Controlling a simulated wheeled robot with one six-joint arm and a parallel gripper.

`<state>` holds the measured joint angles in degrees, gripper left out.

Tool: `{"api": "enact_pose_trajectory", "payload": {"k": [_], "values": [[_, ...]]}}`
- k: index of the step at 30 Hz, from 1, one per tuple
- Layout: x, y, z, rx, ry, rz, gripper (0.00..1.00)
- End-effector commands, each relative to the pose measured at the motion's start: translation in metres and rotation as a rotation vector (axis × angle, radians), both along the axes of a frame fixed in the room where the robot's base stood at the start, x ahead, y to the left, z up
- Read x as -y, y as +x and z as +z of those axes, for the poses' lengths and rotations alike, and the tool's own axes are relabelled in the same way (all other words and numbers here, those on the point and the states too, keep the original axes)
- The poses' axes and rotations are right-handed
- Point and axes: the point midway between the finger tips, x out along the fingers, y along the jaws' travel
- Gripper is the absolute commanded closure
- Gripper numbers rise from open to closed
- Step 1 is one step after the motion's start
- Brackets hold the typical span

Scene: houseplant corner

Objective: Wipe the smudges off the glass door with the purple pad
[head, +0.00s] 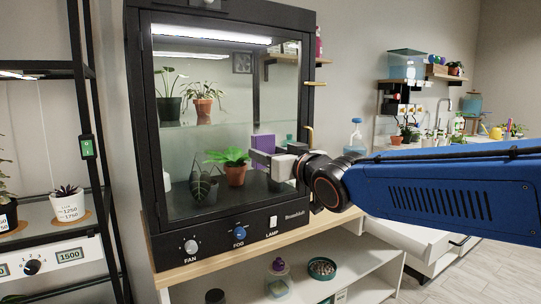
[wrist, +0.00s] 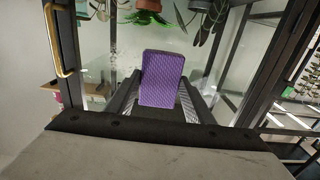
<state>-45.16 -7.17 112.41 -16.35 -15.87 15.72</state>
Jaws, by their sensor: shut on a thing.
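My gripper (head: 262,158) is shut on the purple pad (head: 264,146), in front of the lower right part of the glass door (head: 225,137). In the wrist view the purple pad (wrist: 162,78) stands upright between my two fingers, its textured broad face showing. I cannot tell whether the pad touches the glass. The door looks closed, with a dark frame. Faint pale marks show on the glass in the wrist view (wrist: 118,48), but I cannot tell smudges from reflections.
Potted plants stand behind the glass, including a green one in an orange pot (head: 236,175). A brass handle (head: 309,135) is at the door's right edge. A fog knob (head: 239,233) sits below the door. A black rack (head: 85,70) stands close on the left.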

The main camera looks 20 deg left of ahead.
Motion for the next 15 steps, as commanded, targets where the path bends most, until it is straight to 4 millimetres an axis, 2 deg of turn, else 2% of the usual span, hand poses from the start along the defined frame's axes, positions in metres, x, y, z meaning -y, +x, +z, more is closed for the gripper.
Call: {"api": "enact_pose_trajectory", "payload": {"k": [15], "values": [[-0.034,0.029,0.0,0.0,0.0,-0.001,0.7]]}}
